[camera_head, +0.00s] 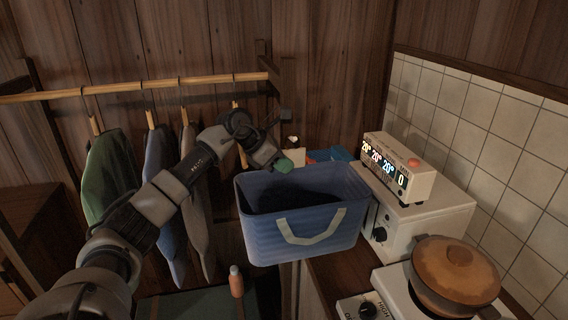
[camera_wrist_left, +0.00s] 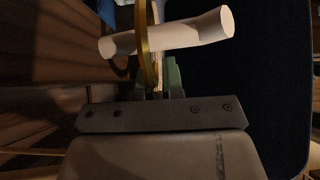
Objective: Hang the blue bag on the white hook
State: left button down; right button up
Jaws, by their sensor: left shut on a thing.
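The blue bag (camera_head: 330,200), an open-topped tub with a pale handle on its near side, hangs upright in the middle of the head view. My left gripper (camera_head: 283,165) is at its far rim. In the left wrist view my gripper's green fingertips (camera_wrist_left: 160,78) are shut on a thin yellowish band (camera_wrist_left: 149,55), apparently the bag's far handle. The dark blue bag (camera_wrist_left: 245,90) fills the right side there. A white rod (camera_wrist_left: 195,31), apparently the white hook, crosses the band; I cannot tell whether the band is around it. My right gripper is out of view.
A wooden rail (camera_head: 190,85) with several hanging garments is at the left. A white appliance (camera_head: 425,215) with a lit display box (camera_head: 398,167) stands right of the bag. A lidded pot (camera_head: 455,275) is at the lower right. An orange bottle (camera_head: 236,281) stands below.

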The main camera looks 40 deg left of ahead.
pick_arm(q)
jog(key=c, duration=1.4)
grip_release()
jog(key=shift+o, duration=1.1)
jog(key=shift+s+r, duration=0.1)
jog(key=shift+r, duration=0.1)
